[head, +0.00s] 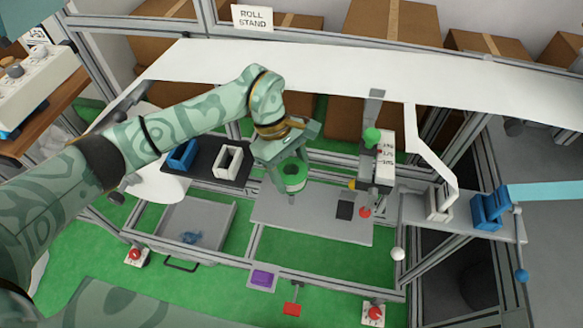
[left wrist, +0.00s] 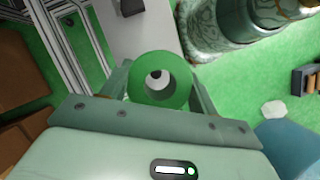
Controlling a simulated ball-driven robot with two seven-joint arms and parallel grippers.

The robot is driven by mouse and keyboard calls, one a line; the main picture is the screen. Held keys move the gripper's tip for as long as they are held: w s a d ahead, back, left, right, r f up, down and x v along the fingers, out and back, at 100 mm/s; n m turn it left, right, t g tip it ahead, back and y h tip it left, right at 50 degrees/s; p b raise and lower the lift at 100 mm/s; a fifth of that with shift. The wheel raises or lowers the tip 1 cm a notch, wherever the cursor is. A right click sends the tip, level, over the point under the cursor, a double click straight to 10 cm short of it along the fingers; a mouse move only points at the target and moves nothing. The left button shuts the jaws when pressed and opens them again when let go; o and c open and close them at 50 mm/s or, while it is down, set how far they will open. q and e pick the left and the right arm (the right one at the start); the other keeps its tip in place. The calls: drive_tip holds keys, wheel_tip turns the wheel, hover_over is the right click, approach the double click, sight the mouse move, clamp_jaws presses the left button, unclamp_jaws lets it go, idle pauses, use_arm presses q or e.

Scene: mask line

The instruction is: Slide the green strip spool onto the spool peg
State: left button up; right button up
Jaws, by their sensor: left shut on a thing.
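The green strip spool (head: 292,176), a short ring with a round hole, is in my left gripper (head: 288,184) near the middle of the head view. In the left wrist view the spool (left wrist: 174,97) sits between the two fingers, its hole facing the camera and a pale core showing inside. My left gripper is shut on it, above the grey work plate (head: 270,211). I cannot tell for certain which part is the spool peg. My right gripper is not in view.
Blue and white holders stand on a black plate (head: 205,167) at left and a grey shelf (head: 465,222) at right. A grey tray (head: 200,215) lies front left. A white band (head: 330,68) crosses the back, under the ROLL STAND sign (head: 253,18).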

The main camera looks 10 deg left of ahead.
sight(291, 195)
use_arm(q)
drive_tip(key=shift+f, duration=0.15)
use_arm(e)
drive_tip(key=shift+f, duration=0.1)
